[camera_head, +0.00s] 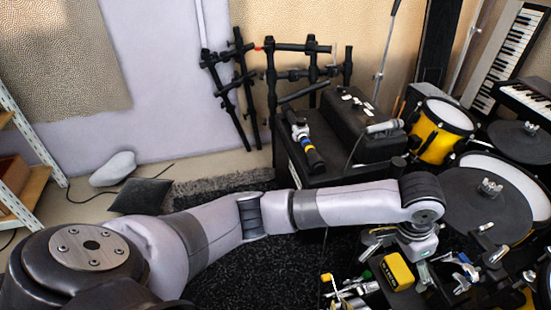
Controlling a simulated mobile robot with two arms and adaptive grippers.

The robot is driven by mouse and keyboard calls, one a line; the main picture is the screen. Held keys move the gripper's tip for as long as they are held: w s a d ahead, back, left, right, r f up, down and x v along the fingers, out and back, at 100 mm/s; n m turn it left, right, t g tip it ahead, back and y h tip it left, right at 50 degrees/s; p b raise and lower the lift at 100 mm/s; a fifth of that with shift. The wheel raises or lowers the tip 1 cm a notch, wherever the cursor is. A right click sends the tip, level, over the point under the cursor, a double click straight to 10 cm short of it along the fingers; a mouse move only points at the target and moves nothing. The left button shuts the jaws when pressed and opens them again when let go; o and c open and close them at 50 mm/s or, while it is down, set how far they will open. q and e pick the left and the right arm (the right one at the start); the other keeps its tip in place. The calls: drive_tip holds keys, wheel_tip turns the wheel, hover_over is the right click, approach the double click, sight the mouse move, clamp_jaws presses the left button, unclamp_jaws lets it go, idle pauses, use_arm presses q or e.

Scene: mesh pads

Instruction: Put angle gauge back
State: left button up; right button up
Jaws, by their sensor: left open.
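My left arm reaches in from the left across the middle of the view. Its wrist bends down at the right, and my left gripper (401,268) is open there, pointing down over a crowded surface. A small yellow and black boxy thing (397,272) shows at the gripper's fingers. It may be the angle gauge, but I cannot tell for sure. Whether the fingers touch it is also unclear. My right gripper is not in view.
Metal and yellow tools (345,290) lie crowded at the bottom. A drum kit with a yellow drum (435,143) and a dark pad (487,205) stands close on the right. A black case (360,122) sits on a table behind my arm. A shelf (22,185) stands left.

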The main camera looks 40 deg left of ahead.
use_arm(q)
drive_tip(key=s+a+f+n+t+h, duration=0.1)
drive_tip(key=s+a+f+n+h, duration=0.1)
drive_tip(key=s+f, duration=0.6)
drive_tip(key=s+a+f+n+y, duration=0.3)
drive_tip(key=s+a, duration=1.1)
drive_tip(key=a, duration=0.4)
drive_tip(key=shift+s+a+t+y, duration=0.2)
drive_tip(key=shift+s+t+y, duration=0.2)
drive_tip(key=shift+f, duration=0.1)
